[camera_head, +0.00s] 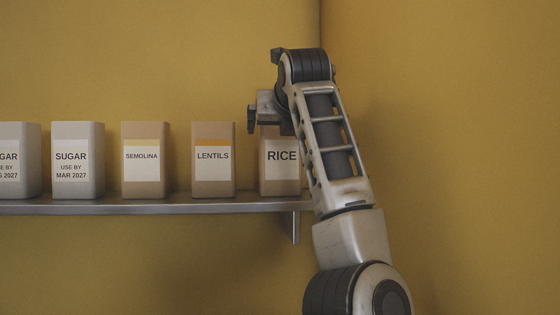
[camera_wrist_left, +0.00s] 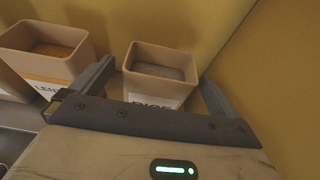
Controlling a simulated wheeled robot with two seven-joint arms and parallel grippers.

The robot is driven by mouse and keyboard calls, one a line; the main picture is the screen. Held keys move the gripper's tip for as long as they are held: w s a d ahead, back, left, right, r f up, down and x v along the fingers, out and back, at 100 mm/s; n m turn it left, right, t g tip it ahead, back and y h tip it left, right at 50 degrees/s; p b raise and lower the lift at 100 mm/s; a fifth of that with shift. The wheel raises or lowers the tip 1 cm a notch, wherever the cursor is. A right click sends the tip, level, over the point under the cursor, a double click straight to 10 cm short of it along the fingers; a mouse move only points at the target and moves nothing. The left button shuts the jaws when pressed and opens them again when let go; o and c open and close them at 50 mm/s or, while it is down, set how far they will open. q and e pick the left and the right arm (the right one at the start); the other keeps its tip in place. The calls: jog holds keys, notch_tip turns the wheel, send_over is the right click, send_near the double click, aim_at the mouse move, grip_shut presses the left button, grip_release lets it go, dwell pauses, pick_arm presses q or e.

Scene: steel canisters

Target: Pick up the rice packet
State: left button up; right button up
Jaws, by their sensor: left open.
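The rice packet (camera_head: 280,183) is a tan box with a white label reading RICE, at the right end of the shelf. My left gripper (camera_head: 270,113) is at its top and hides part of its upper portion; one finger shows on its left side. In the left wrist view the rice packet (camera_wrist_left: 152,86) has an open top with grey contents inside. The open left gripper (camera_wrist_left: 158,70) has one finger on either side of it there, with gaps visible; I cannot tell whether either finger touches. My right gripper is not in view.
The lentils packet (camera_head: 213,183) stands just left of the rice, close to the left finger in the wrist view. Semolina (camera_head: 145,190) and white sugar packets (camera_head: 78,187) stand farther left on the narrow metal shelf (camera_head: 150,207). A yellow wall (camera_head: 470,120) lies behind and right.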

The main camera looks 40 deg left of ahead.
pick_arm(q)
jog(key=shift+x, duration=1.6)
jog(key=c, duration=1.7)
